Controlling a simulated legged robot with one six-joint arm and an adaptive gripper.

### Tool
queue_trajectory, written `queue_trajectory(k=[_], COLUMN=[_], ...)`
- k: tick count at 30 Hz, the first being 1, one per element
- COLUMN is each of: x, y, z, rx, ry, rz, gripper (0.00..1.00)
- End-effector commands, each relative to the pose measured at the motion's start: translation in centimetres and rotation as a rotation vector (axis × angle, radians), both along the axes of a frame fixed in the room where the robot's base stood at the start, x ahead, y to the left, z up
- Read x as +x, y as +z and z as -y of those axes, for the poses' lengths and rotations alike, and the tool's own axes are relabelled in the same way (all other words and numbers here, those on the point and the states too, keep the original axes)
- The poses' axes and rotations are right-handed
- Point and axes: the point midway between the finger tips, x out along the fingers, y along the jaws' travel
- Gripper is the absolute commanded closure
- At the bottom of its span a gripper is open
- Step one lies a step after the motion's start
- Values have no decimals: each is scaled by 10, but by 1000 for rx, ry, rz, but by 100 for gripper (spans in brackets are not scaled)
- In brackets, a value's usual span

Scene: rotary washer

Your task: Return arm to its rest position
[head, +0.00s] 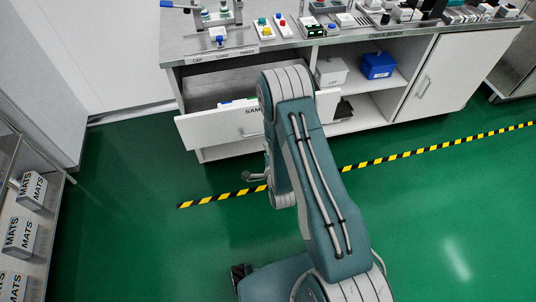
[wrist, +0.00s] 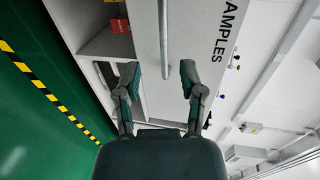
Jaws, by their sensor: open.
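My arm (head: 318,190) reaches forward over the green floor and bends down in front of the bench. My gripper (wrist: 160,74) is open, with its two dark fingers apart and nothing held between them. In the head view only a small part of it shows, left of the arm and low before the drawer. The white SAMPLES drawer (head: 205,127) is pulled out of the bench. Its grey bar handle (wrist: 163,38) lines up with the gap between my fingers in the wrist view. I cannot tell how far apart they are. My arm hides part of the drawer front.
The bench top (head: 290,45) carries several small devices. An open shelf holds a blue bin (head: 378,66) and a white bin (head: 331,72). A rack (head: 45,215) with MATS boxes stands at left. Yellow-black tape (head: 410,154) crosses the floor. The floor at right is clear.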

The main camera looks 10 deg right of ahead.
Motion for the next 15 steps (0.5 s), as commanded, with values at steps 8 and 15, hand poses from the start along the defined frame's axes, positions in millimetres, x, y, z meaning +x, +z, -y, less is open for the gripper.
queue_trajectory(k=[8,15], x=[-17,-16], y=[4,4], z=[0,0], rx=[0,0], ry=[0,0], rz=[1,1], gripper=[49,49])
